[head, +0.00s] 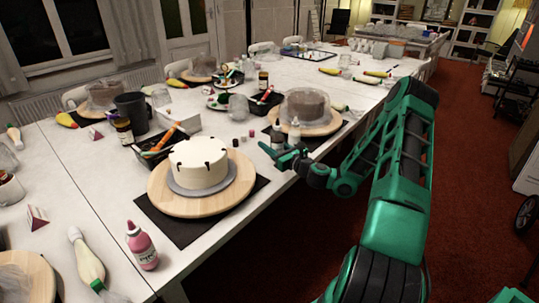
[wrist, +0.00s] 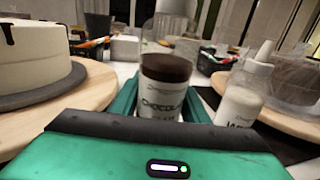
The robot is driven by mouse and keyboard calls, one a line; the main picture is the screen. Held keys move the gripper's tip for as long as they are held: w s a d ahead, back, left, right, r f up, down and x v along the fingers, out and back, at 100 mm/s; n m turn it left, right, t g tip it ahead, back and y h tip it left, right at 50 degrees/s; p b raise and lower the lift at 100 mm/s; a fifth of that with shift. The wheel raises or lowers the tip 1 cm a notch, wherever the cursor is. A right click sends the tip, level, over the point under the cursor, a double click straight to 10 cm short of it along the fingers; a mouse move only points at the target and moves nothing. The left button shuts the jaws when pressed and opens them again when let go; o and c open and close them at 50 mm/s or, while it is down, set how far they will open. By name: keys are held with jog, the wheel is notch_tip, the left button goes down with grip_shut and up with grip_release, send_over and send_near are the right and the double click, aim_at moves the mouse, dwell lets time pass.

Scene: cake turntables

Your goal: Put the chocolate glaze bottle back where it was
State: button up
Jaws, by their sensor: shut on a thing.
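The chocolate glaze bottle (wrist: 165,90) has a dark brown top and a pale label reading "CHOCOLA…". It stands upright between the green fingers of my gripper (wrist: 162,105), which is shut on it. In the head view the bottle (head: 277,132) is at my gripper (head: 285,153), near the right edge of the table. Whether its base touches the table cannot be told. A white bottle with a nozzle (wrist: 243,95) stands just right of it; this bottle (head: 295,133) also shows in the head view.
A white cake with dark drips (head: 200,162) sits on a wooden turntable (head: 157,188) left of my gripper. A covered cake (head: 305,106) stands behind it on another turntable. A pink bottle (head: 142,246) is at the front. A black tray with tools (head: 160,147) is beyond the white cake.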

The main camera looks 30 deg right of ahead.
jog(key=shift+f, duration=2)
jog(key=o, duration=0.7)
jog(key=shift+f, duration=0.15)
jog(key=s, duration=0.4)
jog(key=s+d, duration=0.1)
jog(key=s, duration=0.3)
jog(key=s+d, duration=0.1)
jog(key=s, duration=0.3)
